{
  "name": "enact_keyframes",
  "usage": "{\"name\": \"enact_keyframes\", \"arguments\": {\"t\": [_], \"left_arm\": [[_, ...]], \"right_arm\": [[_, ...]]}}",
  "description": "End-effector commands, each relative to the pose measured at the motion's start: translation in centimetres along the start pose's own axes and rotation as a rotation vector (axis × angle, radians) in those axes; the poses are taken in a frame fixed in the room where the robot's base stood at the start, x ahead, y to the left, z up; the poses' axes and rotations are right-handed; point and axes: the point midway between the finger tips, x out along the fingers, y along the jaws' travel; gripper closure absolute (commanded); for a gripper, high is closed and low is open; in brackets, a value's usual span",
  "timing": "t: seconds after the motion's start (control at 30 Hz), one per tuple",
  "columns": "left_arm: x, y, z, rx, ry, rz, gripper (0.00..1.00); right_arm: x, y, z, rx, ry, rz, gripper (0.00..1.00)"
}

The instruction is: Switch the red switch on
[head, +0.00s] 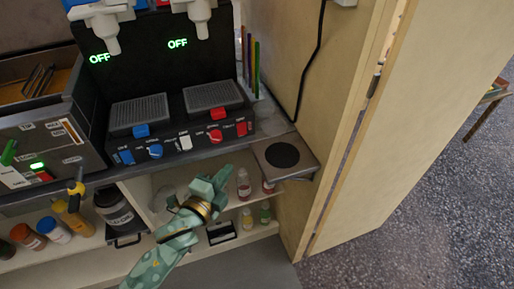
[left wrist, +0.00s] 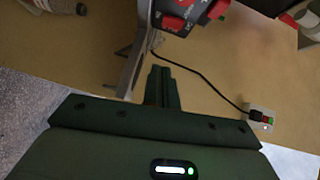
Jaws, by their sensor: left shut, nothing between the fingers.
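The red switch (head: 242,128) is at the right end of the front panel of the black slush machine (head: 180,128). Whether it is on or off is too small to tell. Two green OFF signs glow on the machine's back. My left gripper (head: 221,177) is shut and empty, below and in front of the panel, apart from the switch. In the left wrist view my closed fingers (left wrist: 160,72) point toward the machine's corner, where a red part, probably this switch (left wrist: 172,24), shows at the top. My right gripper is not in view.
A red knob (head: 216,135) and a white switch (head: 184,142) sit left of the red switch. A metal plate with a black disc (head: 282,155) is at right, before a wooden wall (head: 290,60). Bottles (head: 243,184) stand on the shelf below. A black cable leads to a socket (left wrist: 262,118).

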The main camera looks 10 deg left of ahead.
Motion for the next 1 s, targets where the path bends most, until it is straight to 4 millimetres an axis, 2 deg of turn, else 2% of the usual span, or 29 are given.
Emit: {"name": "enact_keyframes", "arguments": {"t": [0.33,0.47,0.57,0.93,1.0], "left_arm": [[0.1,-0.2,0.0,0.002,0.001,-0.004,1.00],[0.9,-0.1,0.0,0.001,0.000,-0.003,1.00],[2.5,0.0,0.0,0.000,0.001,-0.005,1.00],[10.3,0.2,0.0,0.000,0.001,-0.002,1.00],[11.1,0.2,0.9,0.004,0.000,0.000,1.00]], "right_arm": [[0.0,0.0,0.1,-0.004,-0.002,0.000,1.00],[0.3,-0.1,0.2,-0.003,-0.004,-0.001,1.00],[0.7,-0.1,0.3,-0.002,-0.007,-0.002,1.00],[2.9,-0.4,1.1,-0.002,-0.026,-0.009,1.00],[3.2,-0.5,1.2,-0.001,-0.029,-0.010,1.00]]}}
